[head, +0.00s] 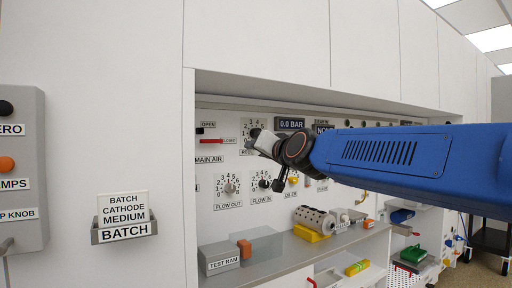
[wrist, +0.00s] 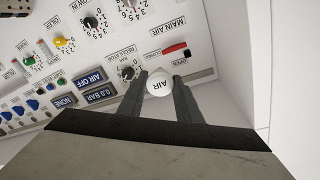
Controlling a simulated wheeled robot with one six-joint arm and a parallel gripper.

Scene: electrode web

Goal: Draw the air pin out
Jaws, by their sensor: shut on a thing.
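The air pin (wrist: 159,84) shows in the wrist view as a white round head marked AIR. My gripper (wrist: 161,80) has its two dark fingers on either side of that head and is shut on it. The pin's shaft is hidden behind the head, so I cannot tell how far it sits in the panel. In the head view my gripper (head: 255,139) is at the white panel, in front of the regulator dial area. The pin cannot be made out there.
The red main air lever (head: 211,141) is left of my gripper. Flow dials (head: 229,187) are below. A 0.0 BAR display (head: 291,124) is beside it. A shelf below holds a grey test ram block (head: 219,258) and a metal cylinder (head: 315,220). An overhanging cabinet (head: 290,45) is above.

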